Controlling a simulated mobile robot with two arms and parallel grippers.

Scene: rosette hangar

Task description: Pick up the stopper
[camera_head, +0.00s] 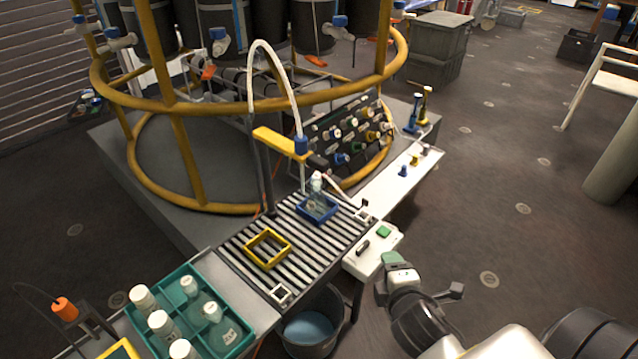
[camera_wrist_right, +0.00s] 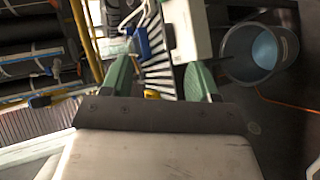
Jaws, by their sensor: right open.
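Small pieces that look like stoppers stand on the white shelf (camera_head: 372,196): a blue one (camera_head: 403,171), a yellow one (camera_head: 414,160) and a pale one (camera_head: 426,149). I cannot tell which is the task's stopper. A clear bottle (camera_head: 318,203) with a pale top stands in the blue frame (camera_head: 303,212) on the slatted rack. My right gripper (camera_head: 392,259) is in front of the shelf, near the white box, apart from the small pieces. In the right wrist view its green fingers (camera_wrist_right: 161,72) are spread with nothing between them. My left gripper is not in view.
A teal crate (camera_head: 247,332) of white-capped bottles stands at front left. An empty yellow frame (camera_head: 285,251) lies on the slatted rack (camera_head: 345,236). A white box (camera_head: 362,264) with a green button and a grey bucket (camera_head: 327,340) are close by. Yellow rails surround the rosette behind.

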